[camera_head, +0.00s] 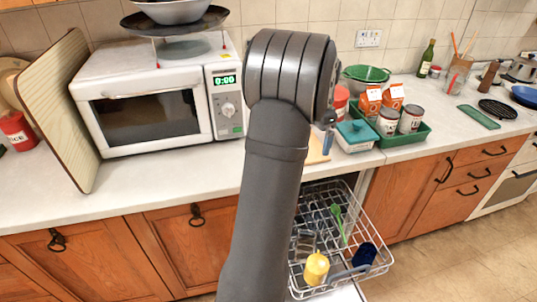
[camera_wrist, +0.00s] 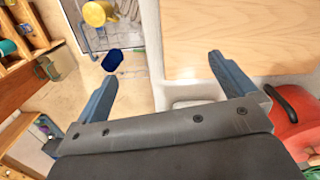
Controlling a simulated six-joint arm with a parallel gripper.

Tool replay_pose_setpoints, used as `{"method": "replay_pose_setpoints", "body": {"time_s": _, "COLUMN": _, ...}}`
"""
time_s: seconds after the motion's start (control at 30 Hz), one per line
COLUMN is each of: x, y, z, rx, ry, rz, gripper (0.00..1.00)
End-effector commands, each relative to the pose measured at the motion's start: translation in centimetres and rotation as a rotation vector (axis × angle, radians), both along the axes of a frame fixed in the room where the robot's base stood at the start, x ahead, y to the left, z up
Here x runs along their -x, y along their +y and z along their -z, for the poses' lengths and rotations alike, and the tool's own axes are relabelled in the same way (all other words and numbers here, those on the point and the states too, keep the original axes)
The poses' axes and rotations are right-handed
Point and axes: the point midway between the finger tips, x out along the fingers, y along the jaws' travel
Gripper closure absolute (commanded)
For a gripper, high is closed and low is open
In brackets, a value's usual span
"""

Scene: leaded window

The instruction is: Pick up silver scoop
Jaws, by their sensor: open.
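I cannot make out a silver scoop for certain in either view. My gripper (camera_wrist: 162,68) is open in the wrist view, with its two blue-grey fingers wide apart and nothing held between them. It is over the front edge of the worktop, beside a wooden board (camera_wrist: 208,38). In the head view my arm hides most of the gripper and part of the worktop behind it. The board also shows there (camera_head: 319,148), partly covered by my arm.
A pulled-out dishwasher rack (camera_head: 375,268) holds a yellow mug (camera_head: 316,268), a dark blue cup (camera_head: 364,254) and a green utensil (camera_head: 338,222). A white microwave (camera_head: 150,105) stands left. A teal-lidded tub (camera_head: 355,135) and green tray (camera_head: 421,133) stand right.

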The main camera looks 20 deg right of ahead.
Motion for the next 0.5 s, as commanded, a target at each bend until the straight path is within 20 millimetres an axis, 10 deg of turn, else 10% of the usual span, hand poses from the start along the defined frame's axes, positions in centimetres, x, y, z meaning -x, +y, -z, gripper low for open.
{"method": "replay_pose_setpoints", "body": {"time_s": 0.2, "x": -4.9, "y": 9.1, "z": -6.8, "rx": 0.036, "ry": -0.021, "rz": 0.05, "gripper": 0.0}}
{"method": "replay_pose_setpoints", "body": {"time_s": 0.5, "x": -6.1, "y": 13.0, "z": -8.5, "rx": 0.046, "ry": -0.026, "rz": 0.087, "gripper": 0.0}}
